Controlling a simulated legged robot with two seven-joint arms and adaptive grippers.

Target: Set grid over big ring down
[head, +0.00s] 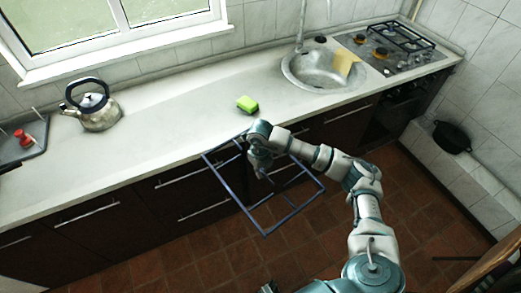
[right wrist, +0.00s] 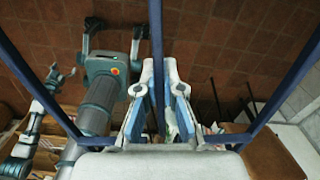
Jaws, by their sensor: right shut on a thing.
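The grid is a dark blue open frame (head: 296,211) with a middle bar. It hangs tilted in front of the counter, above the floor. My right gripper (head: 264,172) is shut on its middle bar, which shows between the fingers in the right wrist view (right wrist: 157,45). The hob (head: 390,55) is at the back right, well away from the grid. Bare burners show on its left half; the nearer one (head: 380,53) may be the big ring. In the right wrist view, my left arm (right wrist: 38,108) is at the left; its gripper's state is unclear.
A similar grid (head: 402,38) sits on the hob's right half. A sink (head: 325,70) with a yellow cloth (head: 345,62) lies left of the hob. A black pot (head: 452,137) is at the right.

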